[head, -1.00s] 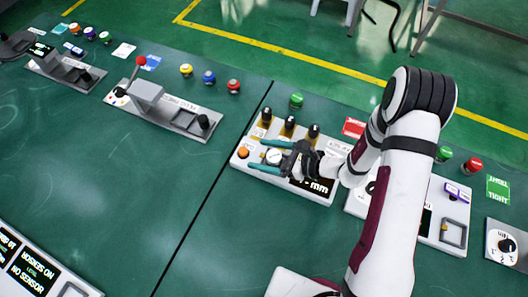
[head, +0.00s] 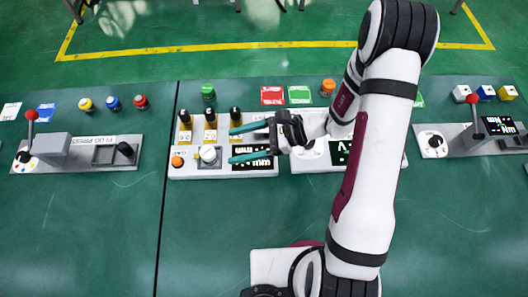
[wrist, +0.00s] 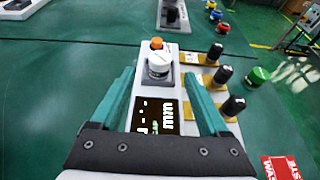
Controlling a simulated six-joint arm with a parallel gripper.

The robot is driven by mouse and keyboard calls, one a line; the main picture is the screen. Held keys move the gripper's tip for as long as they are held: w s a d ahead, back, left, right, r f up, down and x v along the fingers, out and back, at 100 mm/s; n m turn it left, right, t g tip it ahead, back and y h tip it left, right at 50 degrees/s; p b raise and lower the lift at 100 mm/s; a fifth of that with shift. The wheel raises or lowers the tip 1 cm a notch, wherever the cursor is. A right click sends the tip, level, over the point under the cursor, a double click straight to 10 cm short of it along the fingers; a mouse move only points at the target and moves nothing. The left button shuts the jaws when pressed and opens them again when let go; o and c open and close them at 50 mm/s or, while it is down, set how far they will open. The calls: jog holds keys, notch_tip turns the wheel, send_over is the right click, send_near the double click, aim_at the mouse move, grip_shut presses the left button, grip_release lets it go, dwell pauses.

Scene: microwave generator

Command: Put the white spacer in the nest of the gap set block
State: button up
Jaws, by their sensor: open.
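The white spacer (head: 208,153), a short cylinder, stands upright at the grey square nest (head: 216,163) of the gap set block (head: 186,172), near the orange button. It also shows in the wrist view (wrist: 159,66), straight ahead between the finger lines. I cannot tell how deep it sits. My gripper (head: 231,146) is open and empty, its teal fingers pointing left towards the spacer, with the tips just to its right and apart from it. The block's black display (wrist: 158,116) shows lit text, too small to read, partly behind the gripper.
Several black-knobbed yellow pieces (head: 210,117) stand along the block's back edge. A green cylinder (head: 208,92) and red card (head: 272,95) lie behind. A grey press fixture (head: 75,152) is left. Another white panel (head: 302,163) is under my arm. The front table is clear.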

jog(key=s+r+n+g+h, duration=0.3)
jog(key=s+r+n, duration=0.3)
jog(key=r, duration=0.2)
jog(key=s+d+r+n+t+h, duration=0.2)
jog(key=s+d+r+n+h, duration=0.4)
jog(key=s+d+h, duration=0.2)
jog(key=s+d, duration=0.2)
jog(key=s, duration=0.1)
jog(key=shift+d+t+h, duration=0.3)
jog(key=shift+d+t, duration=0.1)
jog(key=shift+r, duration=0.1)
dwell(0.4)
